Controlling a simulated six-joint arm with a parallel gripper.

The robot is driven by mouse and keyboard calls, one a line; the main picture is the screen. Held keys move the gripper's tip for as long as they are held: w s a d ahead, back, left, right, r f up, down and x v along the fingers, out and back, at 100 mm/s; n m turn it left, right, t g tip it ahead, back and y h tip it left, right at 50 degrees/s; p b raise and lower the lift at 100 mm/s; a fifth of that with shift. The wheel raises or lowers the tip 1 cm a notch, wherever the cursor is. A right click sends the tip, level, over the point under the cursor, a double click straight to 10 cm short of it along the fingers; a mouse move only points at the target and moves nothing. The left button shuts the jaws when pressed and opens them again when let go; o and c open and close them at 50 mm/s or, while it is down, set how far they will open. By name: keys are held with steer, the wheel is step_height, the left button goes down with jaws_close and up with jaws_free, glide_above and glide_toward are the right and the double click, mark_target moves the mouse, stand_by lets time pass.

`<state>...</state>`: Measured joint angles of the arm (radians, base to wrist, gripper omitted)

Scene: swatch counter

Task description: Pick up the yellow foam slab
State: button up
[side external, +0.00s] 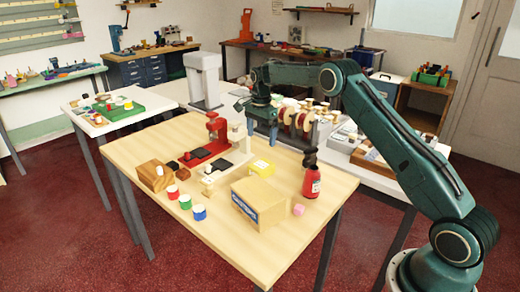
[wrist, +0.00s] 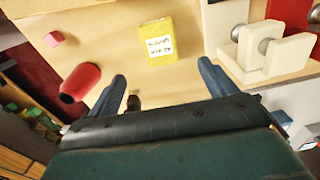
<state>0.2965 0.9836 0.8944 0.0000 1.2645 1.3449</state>
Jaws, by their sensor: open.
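The yellow foam slab (side external: 262,167) lies flat on the light wooden table (side external: 285,245), behind the cardboard box in the side view. In the wrist view, the yellow slab (wrist: 158,32) shows a white label with dark print and lies beyond my fingertips. My gripper (side external: 262,126) is above the table's far part, behind the slab as the side view shows it. In the wrist view, my gripper (wrist: 162,72) has its two blue fingers wide apart with nothing between them. The fingers do not touch the slab.
A cardboard box (side external: 258,203) stands close in front of the slab. A red bottle (side external: 312,182) with a dark top and a pink cube (side external: 298,209) are to the right. Red and white bench pieces (side external: 213,155) stand to the left. Small coloured jars (side external: 186,201) line the front left.

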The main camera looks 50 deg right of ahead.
mark_target(261, 165)
steer(key=shift+f, duration=4.3)
steer(key=shift+f, duration=2.6)
steer(key=c, duration=1.1)
